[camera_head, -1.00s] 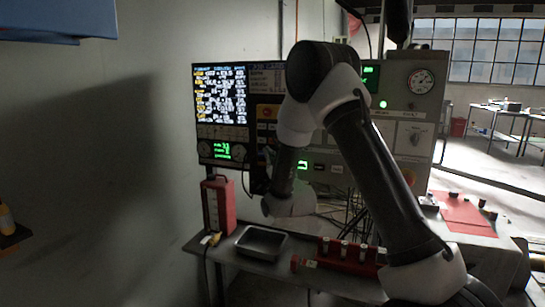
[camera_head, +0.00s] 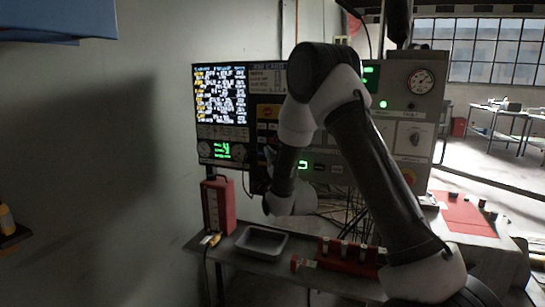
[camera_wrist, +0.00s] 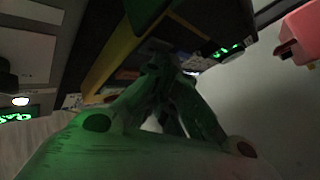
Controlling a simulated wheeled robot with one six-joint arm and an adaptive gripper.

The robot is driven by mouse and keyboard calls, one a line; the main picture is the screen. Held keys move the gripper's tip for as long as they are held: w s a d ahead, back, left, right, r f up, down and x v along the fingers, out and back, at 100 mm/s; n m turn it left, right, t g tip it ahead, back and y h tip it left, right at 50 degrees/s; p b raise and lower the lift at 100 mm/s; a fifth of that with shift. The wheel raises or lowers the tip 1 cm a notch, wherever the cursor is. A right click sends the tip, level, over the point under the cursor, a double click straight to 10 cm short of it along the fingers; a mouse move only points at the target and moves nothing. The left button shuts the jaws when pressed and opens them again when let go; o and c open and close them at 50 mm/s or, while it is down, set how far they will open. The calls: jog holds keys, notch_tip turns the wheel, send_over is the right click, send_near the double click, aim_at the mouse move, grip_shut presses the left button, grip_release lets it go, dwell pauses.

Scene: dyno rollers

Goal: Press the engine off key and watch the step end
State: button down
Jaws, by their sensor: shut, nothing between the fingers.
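The dark key panel (camera_head: 266,126) stands right of the lit screen in the head view. It carries a red key or label (camera_head: 268,113) and yellow-edged keys. I cannot tell which is the engine off key; its lettering is too small and my arm covers part of the panel. My gripper (camera_wrist: 162,68) is shut and empty in the wrist view, its fingertips close to a dark panel with a yellow strip (camera_wrist: 112,58). Contact cannot be told. In the head view the gripper is mostly hidden beside my wrist. The screen (camera_head: 220,95) shows rows of text.
Below the panel, a grey tray (camera_head: 262,241), a red box (camera_head: 218,205) and a red rack (camera_head: 346,256) stand on the bench. A gauge (camera_head: 420,81) and a green lamp (camera_head: 383,104) are on the cabinet.

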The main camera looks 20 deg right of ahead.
dwell(0.4)
jog(key=shift+s+a, duration=0.45)
jog(key=shift+s, duration=0.2)
jog(key=s+a, duration=0.1)
jog(key=s, duration=0.1)
jog(key=s+a, duration=0.2)
dwell(0.4)
dwell(2.0)
